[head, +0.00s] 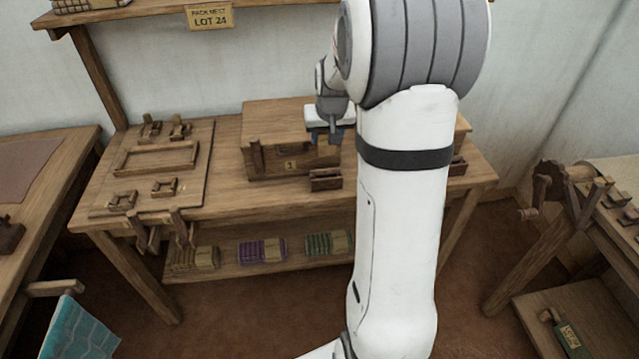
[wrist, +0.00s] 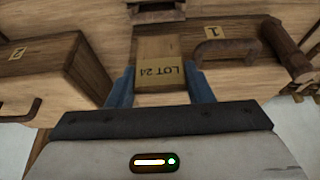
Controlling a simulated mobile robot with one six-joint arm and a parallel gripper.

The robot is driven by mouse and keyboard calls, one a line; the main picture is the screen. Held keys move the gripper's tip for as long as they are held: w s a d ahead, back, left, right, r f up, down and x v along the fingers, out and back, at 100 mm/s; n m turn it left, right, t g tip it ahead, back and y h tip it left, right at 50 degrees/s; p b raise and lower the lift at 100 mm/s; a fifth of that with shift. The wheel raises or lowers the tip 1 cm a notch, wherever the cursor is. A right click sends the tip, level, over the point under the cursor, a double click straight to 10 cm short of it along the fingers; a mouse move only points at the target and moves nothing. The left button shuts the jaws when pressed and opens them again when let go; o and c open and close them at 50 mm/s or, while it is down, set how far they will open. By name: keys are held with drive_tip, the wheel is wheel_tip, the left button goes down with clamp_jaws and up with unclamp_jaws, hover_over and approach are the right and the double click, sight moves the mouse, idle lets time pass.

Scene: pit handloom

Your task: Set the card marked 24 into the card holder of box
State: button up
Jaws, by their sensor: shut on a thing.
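My gripper (wrist: 160,88) is shut on the card marked LOT 24 (wrist: 160,72), which sits between its two blue fingers. The lettering is upside down in the wrist view. A small dark wooden holder (wrist: 157,12) lies beyond the card, apart from it; a similar holder stands on the bench (head: 325,180) in the head view. The box marked 1 (head: 268,160) stands behind it, and also shows in the wrist view (wrist: 235,50). The box marked 2 (wrist: 60,65) is at left in the wrist view.
A sign reading PACK NEXT LOT 24 (head: 211,17) hangs from the upper shelf. A board with wooden fittings (head: 150,170) lies on the bench's left. Coloured bundles (head: 262,250) lie on the lower shelf. My arm hides the bench's right part.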

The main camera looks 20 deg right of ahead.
sight(325, 170)
wheel_tip(325, 170, down, 10)
drive_tip(key=shift+w+r, duration=0.1)
drive_tip(key=shift+r, duration=0.05)
idle(0.3)
drive_tip(key=shift+f+b, duration=0.2)
drive_tip(key=shift+b, duration=0.1)
drive_tip(key=o, duration=0.9)
drive_tip(key=shift+o, duration=0.2)
drive_tip(key=shift+r, duration=0.15)
